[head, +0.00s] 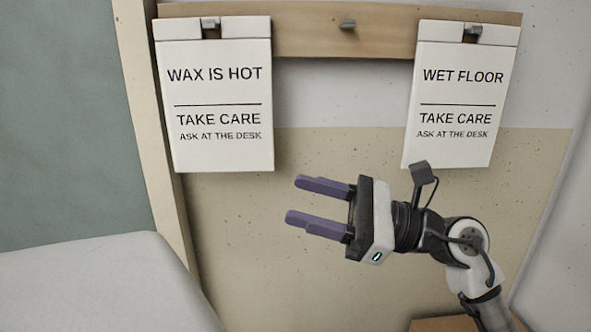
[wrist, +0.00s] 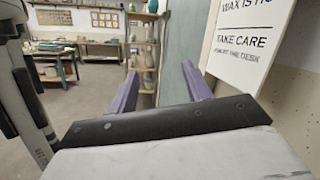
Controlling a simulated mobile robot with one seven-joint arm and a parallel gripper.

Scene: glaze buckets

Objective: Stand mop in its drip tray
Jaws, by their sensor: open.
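I see neither a mop nor a drip tray in either view. My gripper (head: 296,199) is open, with nothing between its purple fingers. It points left in the head view, in front of the wall and below the two hanging signs. In the wrist view the open fingers (wrist: 161,72) reach out toward a shelf across the room.
A "WAX IS HOT" sign (head: 220,95) and a "WET FLOOR" sign (head: 458,100) hang from a wooden peg rail (head: 340,43). The wrist view shows shelves with pots (wrist: 143,50), a worktable (wrist: 55,56) and open grey floor (wrist: 95,88).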

